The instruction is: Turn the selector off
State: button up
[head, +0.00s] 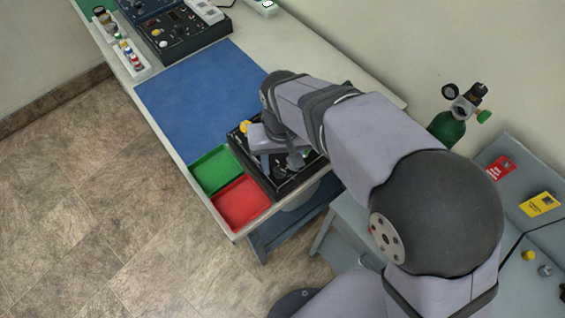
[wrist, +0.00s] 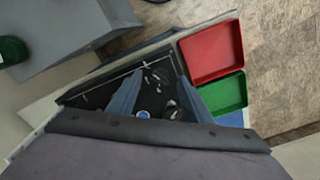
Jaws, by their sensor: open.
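A black panel box (head: 262,172) with small controls stands at the near end of the table, mostly hidden by my arm. In the wrist view its dark face (wrist: 98,98) carries a dark knob or lever (wrist: 160,75), another dark control (wrist: 172,108) and a small blue-and-white round part (wrist: 143,114). I cannot tell which control is the selector or how it is set. My gripper (wrist: 160,76) is open over the panel, its two grey-blue fingers on either side of these controls. Contact cannot be seen. In the head view my gripper (head: 278,160) is partly hidden by the wrist.
A green tray (head: 214,170) and a red tray (head: 242,203) sit beside the panel. A blue mat (head: 195,100) lies clear beyond. A green cylinder (head: 447,127) stands right.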

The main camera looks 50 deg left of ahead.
aim_at(280, 169)
jog(key=shift+m+y, duration=0.3)
jog(key=shift+m, duration=0.4)
jog(key=a+r, duration=0.2)
jog(key=r, duration=0.1)
jog(key=shift+w+a, duration=0.35)
jog(key=m, duration=0.1)
jog(key=d+r+m, duration=0.1)
jog(key=m, duration=0.1)
jog(key=shift+s+d+r+h, duration=0.1)
jog(key=shift+s+d+h, duration=0.1)
jog(key=shift+h, duration=0.2)
jog(key=shift+m, duration=0.6)
jog(key=shift+f+p, duration=1.2)
jog(key=shift+f, duration=2.5)
jog(key=c, duration=1.1)
